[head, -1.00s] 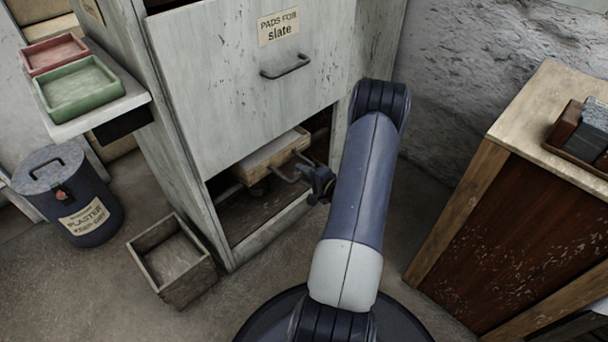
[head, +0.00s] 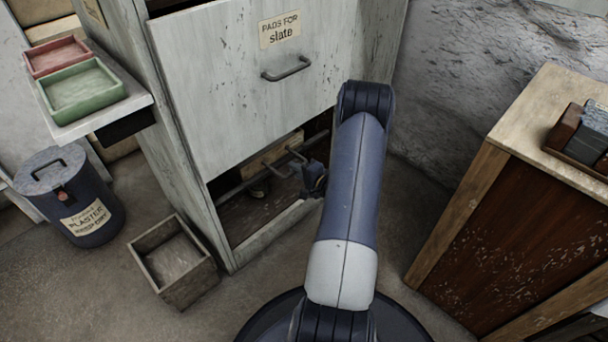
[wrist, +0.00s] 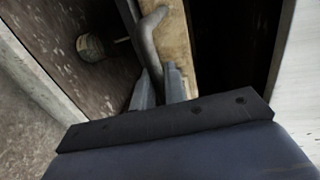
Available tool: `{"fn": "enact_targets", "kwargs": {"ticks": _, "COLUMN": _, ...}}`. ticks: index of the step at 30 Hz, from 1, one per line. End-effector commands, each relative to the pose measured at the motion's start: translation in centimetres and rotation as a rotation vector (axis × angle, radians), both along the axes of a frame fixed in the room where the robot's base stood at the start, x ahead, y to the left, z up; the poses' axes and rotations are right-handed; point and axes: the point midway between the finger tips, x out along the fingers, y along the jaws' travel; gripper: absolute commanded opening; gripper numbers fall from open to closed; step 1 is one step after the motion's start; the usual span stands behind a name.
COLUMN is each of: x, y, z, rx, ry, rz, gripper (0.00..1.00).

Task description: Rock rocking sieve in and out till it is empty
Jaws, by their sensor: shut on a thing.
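The rocking sieve (head: 262,160) is a pale wooden frame inside the dark lower opening of the grey cabinet. Its front board (wrist: 178,45) carries a bent grey metal handle (wrist: 148,38). My gripper (wrist: 158,88) is shut on the handle; it also shows in the head view (head: 304,172) at the mouth of the opening. Most of the sieve is hidden behind the cabinet front and in shadow, so I cannot see what it holds.
A small round object (head: 260,188) sits low in the opening, below the sieve. An open wooden box (head: 174,262) stands on the floor at left, near a blue plaster bin (head: 72,195). A wooden bench (head: 500,150) stands at right. The cabinet's sill (head: 270,235) edges the opening.

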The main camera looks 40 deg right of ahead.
Motion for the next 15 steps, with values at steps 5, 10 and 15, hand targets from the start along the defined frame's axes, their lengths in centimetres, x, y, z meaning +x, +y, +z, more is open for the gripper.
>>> {"fn": "enact_targets", "kwargs": {"ticks": 5, "x": 5.4, "y": 0.6, "z": 0.0, "rx": -0.004, "ry": -0.001, "rz": 0.006, "gripper": 0.00}}
{"fn": "enact_targets", "kwargs": {"ticks": 10, "x": 8.8, "y": 0.8, "z": -0.1, "rx": -0.003, "ry": 0.000, "rz": 0.003, "gripper": 0.00}}
{"fn": "enact_targets", "kwargs": {"ticks": 15, "x": 9.9, "y": 0.8, "z": 0.0, "rx": 0.000, "ry": 0.000, "rz": -0.002, "gripper": 0.00}}
